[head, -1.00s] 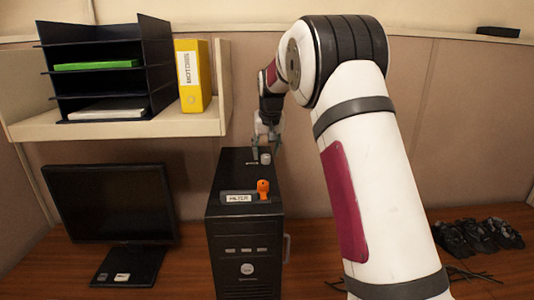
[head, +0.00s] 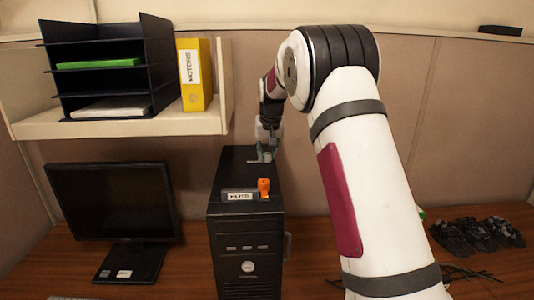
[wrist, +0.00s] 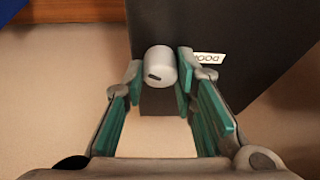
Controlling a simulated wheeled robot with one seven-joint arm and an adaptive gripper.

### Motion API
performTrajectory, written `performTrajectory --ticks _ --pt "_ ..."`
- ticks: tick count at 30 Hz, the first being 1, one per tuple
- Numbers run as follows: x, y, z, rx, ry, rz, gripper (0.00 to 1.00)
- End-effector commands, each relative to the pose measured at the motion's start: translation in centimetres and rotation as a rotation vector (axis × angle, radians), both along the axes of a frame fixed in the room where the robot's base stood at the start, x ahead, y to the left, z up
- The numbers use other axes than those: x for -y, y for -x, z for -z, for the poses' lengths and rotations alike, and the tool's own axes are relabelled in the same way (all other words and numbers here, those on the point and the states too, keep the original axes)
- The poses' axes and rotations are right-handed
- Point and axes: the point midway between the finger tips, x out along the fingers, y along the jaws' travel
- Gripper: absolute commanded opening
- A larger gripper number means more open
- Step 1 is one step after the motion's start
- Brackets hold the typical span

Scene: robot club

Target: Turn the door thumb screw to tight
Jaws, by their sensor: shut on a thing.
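The door thumb screw (wrist: 160,66) is a short grey cylinder with a dark slot mark on its face, standing on the black computer case (wrist: 228,40). A white label (wrist: 208,58), partly hidden, reads like "DOOR" beside it. My gripper (wrist: 159,72) has its teal-padded fingers on either side of the screw and is shut on it. In the head view my gripper (head: 266,155) is at the rear of the top of the computer case (head: 246,232); the screw is mostly hidden there by the fingers.
An orange knob (head: 263,187) and a white label (head: 240,196) sit nearer the front of the case top. A monitor (head: 112,205) stands to the left. A shelf (head: 120,127) with a black tray rack (head: 110,70) and yellow binder (head: 195,75) hangs above left.

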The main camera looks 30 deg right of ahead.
Motion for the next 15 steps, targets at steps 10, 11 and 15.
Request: performTrajectory --ticks 10,11,15 --pt "-0.26 -0.28 0.15 0.001 0.001 0.145 0.00" --pt "-0.29 -0.31 0.15 0.001 0.001 0.167 0.00" --pt "-0.34 -0.40 0.22 0.001 0.001 0.289 0.00"
